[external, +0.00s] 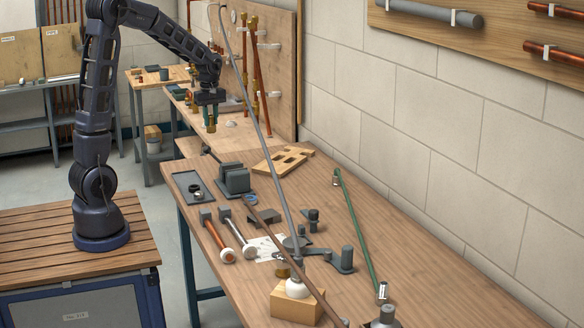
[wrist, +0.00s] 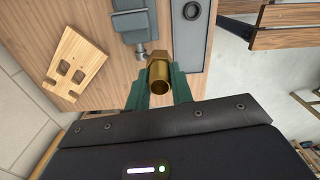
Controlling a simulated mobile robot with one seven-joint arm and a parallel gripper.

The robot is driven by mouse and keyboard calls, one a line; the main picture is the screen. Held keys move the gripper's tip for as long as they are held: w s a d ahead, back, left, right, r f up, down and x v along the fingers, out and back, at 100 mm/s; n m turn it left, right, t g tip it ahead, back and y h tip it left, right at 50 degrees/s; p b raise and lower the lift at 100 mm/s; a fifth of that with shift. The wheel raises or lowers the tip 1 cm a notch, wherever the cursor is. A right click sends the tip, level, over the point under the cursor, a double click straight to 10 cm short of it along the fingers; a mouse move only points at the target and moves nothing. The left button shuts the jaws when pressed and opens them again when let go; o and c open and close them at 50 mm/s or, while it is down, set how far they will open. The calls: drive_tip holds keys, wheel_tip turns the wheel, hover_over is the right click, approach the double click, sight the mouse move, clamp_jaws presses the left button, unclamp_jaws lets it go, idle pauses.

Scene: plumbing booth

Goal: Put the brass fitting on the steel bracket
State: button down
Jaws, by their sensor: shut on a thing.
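My gripper (wrist: 159,88) is shut on the brass fitting (wrist: 159,71), a short hollow hex piece held between its green fingers. In the external view my gripper (external: 211,113) hangs above the floor gap near the far end of the main bench, with the fitting (external: 211,127) below it. I cannot tell for sure which grey part is the steel bracket.
A pegboard (external: 268,60) stands behind.

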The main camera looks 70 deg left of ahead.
drive_tip(key=w+d+r+m, duration=0.1)
drive_tip(key=w+d, duration=0.3)
drive_tip(key=d, duration=0.5)
drive_tip(key=w+d+m, duration=0.1)
drive_tip(key=w+d, duration=0.2)
drive_tip(key=d, duration=0.7)
drive_tip(key=m, duration=0.2)
hover_over(264, 215)
wheel_tip(264, 215, down, 19)
drive_tip(key=shift+r, duration=0.1)
drive_tip(key=c, duration=1.6)
unclamp_jaws()
drive_tip(key=shift+f, duration=0.2)
drive_tip(key=o, duration=0.4)
drive_tip(key=shift+c, duration=0.2)
drive_tip(key=shift+r, duration=0.1)
